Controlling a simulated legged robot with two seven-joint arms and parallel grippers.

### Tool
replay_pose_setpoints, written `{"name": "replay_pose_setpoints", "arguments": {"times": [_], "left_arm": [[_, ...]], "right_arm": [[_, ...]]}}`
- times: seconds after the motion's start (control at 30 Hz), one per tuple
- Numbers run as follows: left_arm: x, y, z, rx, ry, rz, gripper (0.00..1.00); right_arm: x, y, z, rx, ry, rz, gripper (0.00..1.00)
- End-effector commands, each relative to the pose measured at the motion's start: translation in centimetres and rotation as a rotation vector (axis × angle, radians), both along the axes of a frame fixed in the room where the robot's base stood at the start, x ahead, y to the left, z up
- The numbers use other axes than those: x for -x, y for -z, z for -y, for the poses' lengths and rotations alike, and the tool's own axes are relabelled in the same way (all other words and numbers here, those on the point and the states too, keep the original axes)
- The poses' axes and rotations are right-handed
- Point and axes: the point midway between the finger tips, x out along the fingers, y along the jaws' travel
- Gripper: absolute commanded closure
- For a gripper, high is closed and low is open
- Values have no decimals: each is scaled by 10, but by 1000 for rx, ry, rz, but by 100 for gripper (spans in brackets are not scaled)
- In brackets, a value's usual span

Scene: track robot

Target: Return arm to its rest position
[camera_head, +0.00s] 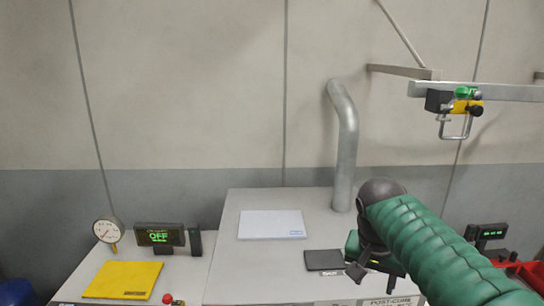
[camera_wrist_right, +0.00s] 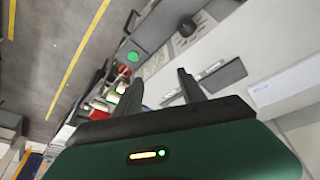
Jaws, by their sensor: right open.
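My right arm comes into the head view from the lower right, in a green ribbed sleeve. My right gripper (camera_head: 372,277) is over the right part of the white workbench, next to a dark flat pad (camera_head: 323,260). In the right wrist view its two dark fingers (camera_wrist_right: 160,90) stand apart with nothing between them. The wrist's green housing fills the bottom of that view. My left gripper is not in the head view.
A white panel (camera_head: 271,224) lies on the bench top (camera_head: 228,262). A yellow folder (camera_head: 123,280), a gauge (camera_head: 108,230) and a display (camera_head: 158,235) reading OFF are at left. A metal rail with a clamp (camera_head: 461,106) hangs upper right.

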Motion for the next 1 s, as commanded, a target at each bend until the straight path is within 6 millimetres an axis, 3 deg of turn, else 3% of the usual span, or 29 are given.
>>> {"name": "replay_pose_setpoints", "arguments": {"times": [0.03, 0.17, 0.27, 0.4, 0.53, 0.6, 0.7, 1.0], "left_arm": [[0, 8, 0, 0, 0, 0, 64], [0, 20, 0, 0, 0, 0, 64], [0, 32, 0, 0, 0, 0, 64], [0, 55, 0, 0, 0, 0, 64], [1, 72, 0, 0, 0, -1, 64], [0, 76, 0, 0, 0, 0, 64], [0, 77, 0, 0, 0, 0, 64], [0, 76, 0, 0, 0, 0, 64]], "right_arm": [[4, 23, -2, -1, -34, -14, 52], [16, 78, -6, -10, -135, -41, 52], [34, 131, -10, -23, -225, -63, 52], [82, 229, -15, -52, -366, -93, 52], [140, 304, -16, -70, -468, -103, 52], [163, 326, -16, -71, -500, -104, 52], [181, 340, -15, -70, -525, -104, 52], [184, 341, -15, -69, -530, -103, 52]]}}
